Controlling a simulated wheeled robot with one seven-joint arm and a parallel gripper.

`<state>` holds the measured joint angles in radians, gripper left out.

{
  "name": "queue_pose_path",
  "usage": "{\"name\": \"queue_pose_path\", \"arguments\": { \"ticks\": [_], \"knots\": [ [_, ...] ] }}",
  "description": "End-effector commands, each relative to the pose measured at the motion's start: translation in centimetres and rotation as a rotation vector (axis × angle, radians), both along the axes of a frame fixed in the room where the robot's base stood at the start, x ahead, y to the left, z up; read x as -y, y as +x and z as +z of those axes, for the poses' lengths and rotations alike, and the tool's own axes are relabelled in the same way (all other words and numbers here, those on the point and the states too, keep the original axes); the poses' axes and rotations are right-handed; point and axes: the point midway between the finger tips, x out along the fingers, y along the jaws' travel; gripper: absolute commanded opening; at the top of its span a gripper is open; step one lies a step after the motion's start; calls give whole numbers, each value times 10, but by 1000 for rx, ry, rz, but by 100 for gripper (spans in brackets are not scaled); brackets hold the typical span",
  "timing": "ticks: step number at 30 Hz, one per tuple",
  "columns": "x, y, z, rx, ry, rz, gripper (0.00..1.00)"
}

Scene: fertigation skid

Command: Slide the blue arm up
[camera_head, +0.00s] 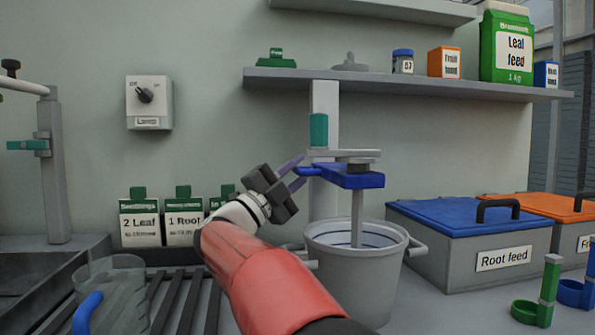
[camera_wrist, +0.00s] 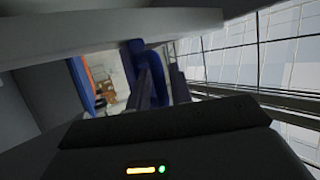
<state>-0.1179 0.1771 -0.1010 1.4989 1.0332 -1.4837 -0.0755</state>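The blue arm (camera_head: 349,177) sticks out from the grey wall column (camera_head: 324,108), below a grey plate (camera_head: 345,155). A grey rod (camera_head: 357,218) runs from it down into the grey bucket (camera_head: 352,262). A small blue handle (camera_head: 306,171) is at its left end. My gripper (camera_head: 294,175) is at this handle, with its two purple fingers apart, one above and one below the handle's end. In the wrist view, the fingers (camera_wrist: 166,82) reach toward the blue part (camera_wrist: 133,60); contact cannot be told.
A shelf (camera_head: 420,86) with bottles and cartons hangs above. A teal block (camera_head: 319,130) sits on the column above the plate. The blue-lidded Root feed box (camera_head: 470,245) stands right of the bucket. A clear jug (camera_head: 110,290) stands at the lower left.

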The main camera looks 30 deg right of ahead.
Motion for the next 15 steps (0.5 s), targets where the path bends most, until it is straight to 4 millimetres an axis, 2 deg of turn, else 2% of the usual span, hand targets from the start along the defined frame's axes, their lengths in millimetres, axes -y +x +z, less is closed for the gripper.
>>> {"name": "queue_pose_path", "arguments": {
  "ticks": [2, 7, 15],
  "knots": [
    [0, 0, 0, 0, 0, 0, 22],
    [0, 0, 0, 0, 0, 0, 0],
    [0, 0, 0, 0, 0, 0, 0]
  ]
}}
